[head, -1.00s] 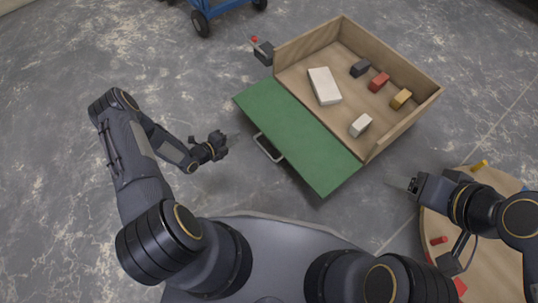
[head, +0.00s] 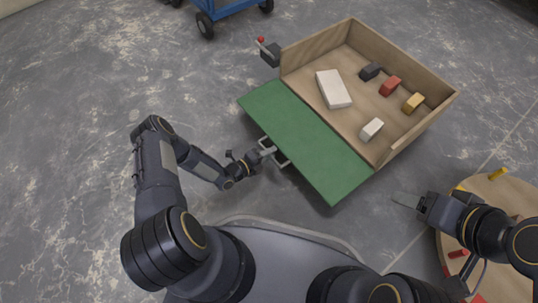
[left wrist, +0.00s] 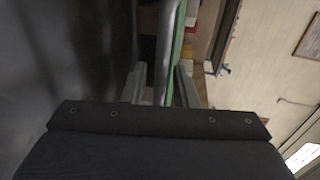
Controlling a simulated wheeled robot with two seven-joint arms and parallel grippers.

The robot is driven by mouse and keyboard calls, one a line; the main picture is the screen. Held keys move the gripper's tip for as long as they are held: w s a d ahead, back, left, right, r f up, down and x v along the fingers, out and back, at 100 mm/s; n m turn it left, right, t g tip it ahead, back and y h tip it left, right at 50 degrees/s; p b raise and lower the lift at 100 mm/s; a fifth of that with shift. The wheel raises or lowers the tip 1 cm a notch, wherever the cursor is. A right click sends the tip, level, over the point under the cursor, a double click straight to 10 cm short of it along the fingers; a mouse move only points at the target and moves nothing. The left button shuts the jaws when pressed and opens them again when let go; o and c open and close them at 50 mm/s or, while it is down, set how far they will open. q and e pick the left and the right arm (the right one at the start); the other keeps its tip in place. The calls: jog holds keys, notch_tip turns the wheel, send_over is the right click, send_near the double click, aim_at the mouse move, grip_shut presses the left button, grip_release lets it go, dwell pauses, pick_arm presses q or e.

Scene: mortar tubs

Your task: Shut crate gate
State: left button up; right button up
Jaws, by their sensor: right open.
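The wooden crate (head: 418,138) has its green gate (head: 305,140) swung down and lying outward from the open side. A grey bar handle (head: 287,163) sits on the gate's outer edge; the bar also shows in the left wrist view (left wrist: 166,45). My left gripper (head: 268,148) is at the handle. In the left wrist view its fingers (left wrist: 160,85) are spread apart, with the handle bar and green gate edge (left wrist: 178,50) between them. It does not look closed on the bar. My right gripper (head: 412,202) is open and empty, right of the gate.
The crate holds a large white block (head: 333,89), a small white block (head: 371,129), and dark, red and yellow blocks. A latch with a red knob (head: 268,51) stands at the crate's left corner. A round wooden table (head: 487,192) is at right, a blue cart (head: 228,9) behind.

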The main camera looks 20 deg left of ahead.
pick_arm(q)
grip_shut()
jog(key=shift+r, duration=0.1)
pick_arm(e)
jog(key=shift+r, duration=0.1)
